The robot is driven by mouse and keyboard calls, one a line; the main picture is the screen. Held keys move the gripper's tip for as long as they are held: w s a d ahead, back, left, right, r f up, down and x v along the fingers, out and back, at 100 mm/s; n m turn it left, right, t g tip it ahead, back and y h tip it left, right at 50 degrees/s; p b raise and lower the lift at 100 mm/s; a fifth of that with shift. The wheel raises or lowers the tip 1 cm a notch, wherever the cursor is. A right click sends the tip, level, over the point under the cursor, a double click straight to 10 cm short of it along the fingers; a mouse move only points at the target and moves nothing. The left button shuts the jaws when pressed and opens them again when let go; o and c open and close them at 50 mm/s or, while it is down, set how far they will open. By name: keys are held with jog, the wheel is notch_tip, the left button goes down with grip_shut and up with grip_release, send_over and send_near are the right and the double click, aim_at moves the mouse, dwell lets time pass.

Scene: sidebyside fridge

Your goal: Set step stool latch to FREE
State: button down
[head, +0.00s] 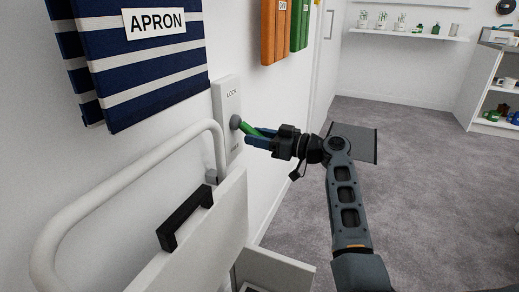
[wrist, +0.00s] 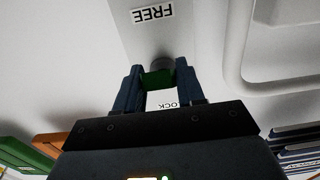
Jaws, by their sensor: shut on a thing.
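In the wrist view the FREE label (wrist: 152,14) shows upside down at the top, and LOCK is partly covered below. A round grey pivot (head: 235,122) carries a green lever (head: 248,129) that sticks out toward my gripper (head: 254,136). My gripper's blue fingers are shut on the green lever, which also shows between them in the wrist view (wrist: 157,78).
The white step stool (head: 215,225) with a curved rail (head: 130,165) and black handle (head: 184,216) stands just below and left of the latch. A striped apron (head: 145,80) hangs above. Orange (head: 274,35) and green (head: 299,25) hanging items are to the right. Carpet at right is open.

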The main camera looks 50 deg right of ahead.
jog(key=shift+w+f+b, duration=0.1)
jog(key=shift+f+b, duration=0.1)
jog(key=shift+b, duration=0.55)
jog(key=c, duration=0.8)
grip_release()
jog(key=shift+f+p+v, duration=0.2)
jog(key=shift+p+v, duration=0.2)
jog(key=shift+v, duration=3.5)
